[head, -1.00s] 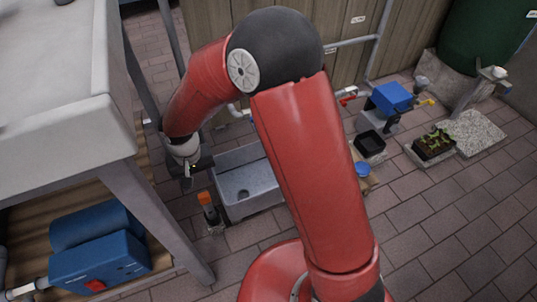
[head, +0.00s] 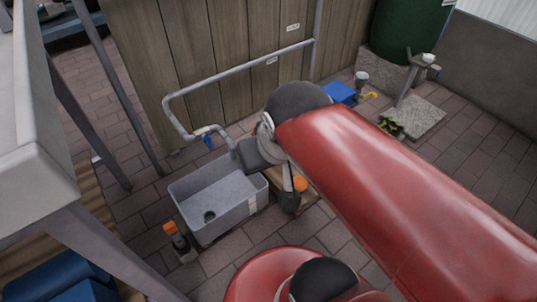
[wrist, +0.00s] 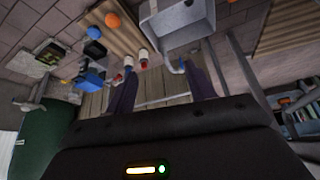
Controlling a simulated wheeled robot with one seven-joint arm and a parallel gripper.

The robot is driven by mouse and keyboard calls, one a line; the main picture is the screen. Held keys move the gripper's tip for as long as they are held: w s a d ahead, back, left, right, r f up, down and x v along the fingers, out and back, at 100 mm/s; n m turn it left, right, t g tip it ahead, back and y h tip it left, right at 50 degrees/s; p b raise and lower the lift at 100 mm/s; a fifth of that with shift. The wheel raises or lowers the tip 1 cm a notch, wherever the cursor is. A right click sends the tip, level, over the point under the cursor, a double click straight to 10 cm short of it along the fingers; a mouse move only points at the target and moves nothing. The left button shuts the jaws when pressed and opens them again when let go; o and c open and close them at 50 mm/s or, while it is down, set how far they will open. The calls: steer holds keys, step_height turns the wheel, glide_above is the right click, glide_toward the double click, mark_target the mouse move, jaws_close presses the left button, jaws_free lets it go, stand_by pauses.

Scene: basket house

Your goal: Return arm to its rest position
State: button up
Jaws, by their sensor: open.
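My red arm (head: 400,190) is folded, with its upper link stretching across the right side of the head view. My gripper (wrist: 160,92) shows in the wrist view with two dark fingers apart and nothing between them. In the head view my wrist is beside the grey basin's right end, and the exact place of the fingertips is hard to tell.
The grey basin (head: 183,207) stands on paving, with an orange-capped bottle (head: 177,240) to its left. An orange ball (head: 299,184) is at its right. A sink counter (head: 40,190) fills the left. A pipe (head: 240,72) runs along the wooden wall. A green barrel (head: 408,28) stands behind.

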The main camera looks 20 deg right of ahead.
steer(key=shift+s+d+r, duration=0.1)
steer(key=shift+s+d, duration=0.15)
steer(key=shift+s, duration=0.3)
steer(key=shift+r, duration=0.1)
step_height(320, 180, up, 9)
steer(key=p, duration=0.9)
stand_by(0.5)
